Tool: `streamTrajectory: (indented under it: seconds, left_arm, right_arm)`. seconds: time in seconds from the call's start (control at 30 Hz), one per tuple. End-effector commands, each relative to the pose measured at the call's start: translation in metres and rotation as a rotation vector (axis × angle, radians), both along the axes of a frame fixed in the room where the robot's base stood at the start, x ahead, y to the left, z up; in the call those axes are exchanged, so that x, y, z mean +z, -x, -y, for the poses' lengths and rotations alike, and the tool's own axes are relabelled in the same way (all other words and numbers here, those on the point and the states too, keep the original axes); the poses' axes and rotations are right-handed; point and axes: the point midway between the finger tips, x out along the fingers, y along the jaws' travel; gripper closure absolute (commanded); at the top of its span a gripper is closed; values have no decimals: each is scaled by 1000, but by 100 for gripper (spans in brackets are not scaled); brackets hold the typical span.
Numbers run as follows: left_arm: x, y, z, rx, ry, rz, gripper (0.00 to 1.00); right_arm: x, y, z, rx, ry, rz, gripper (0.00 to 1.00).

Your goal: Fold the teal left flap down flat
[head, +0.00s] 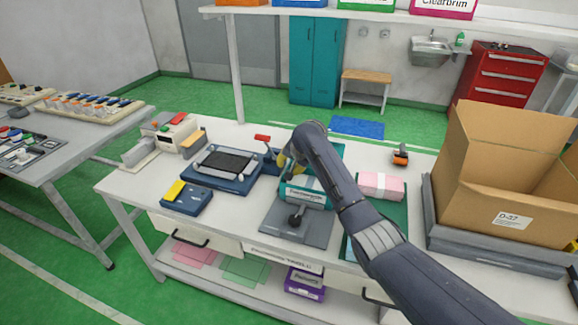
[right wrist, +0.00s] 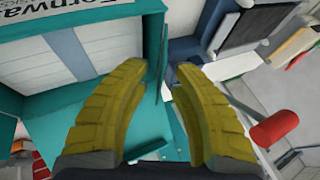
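The teal carton (head: 303,196) with a white label band stands on a grey fixture plate (head: 290,228) in the middle of the bench. My right gripper (right wrist: 166,72), with yellow ribbed fingers, is open at the carton's left side. In the head view the right gripper (head: 284,161) is partly hidden by its wrist. My left gripper is not in view.
A red-knobbed lever (right wrist: 275,128) is close beside my right finger. A dark blue tray (head: 225,167) is left of the carton. A pink pack (head: 380,186) lies on a green mat to the right, then a large open cardboard box (head: 500,170).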

Motion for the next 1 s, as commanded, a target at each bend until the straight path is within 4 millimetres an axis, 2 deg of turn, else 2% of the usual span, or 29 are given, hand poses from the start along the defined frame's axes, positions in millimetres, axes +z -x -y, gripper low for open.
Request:
streamTrajectory:
  seconds: [0.37,0.4,0.63,1.0]
  left_arm:
    - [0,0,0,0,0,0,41]
    - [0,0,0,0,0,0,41]
    - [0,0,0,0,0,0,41]
    - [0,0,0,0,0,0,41]
  right_arm:
    - [-2,-1,-1,0,-1,0,76]
    - [-2,-1,-1,0,-1,0,73]
    - [-2,-1,-1,0,-1,0,100]
    - [-2,-1,-1,0,-2,1,100]
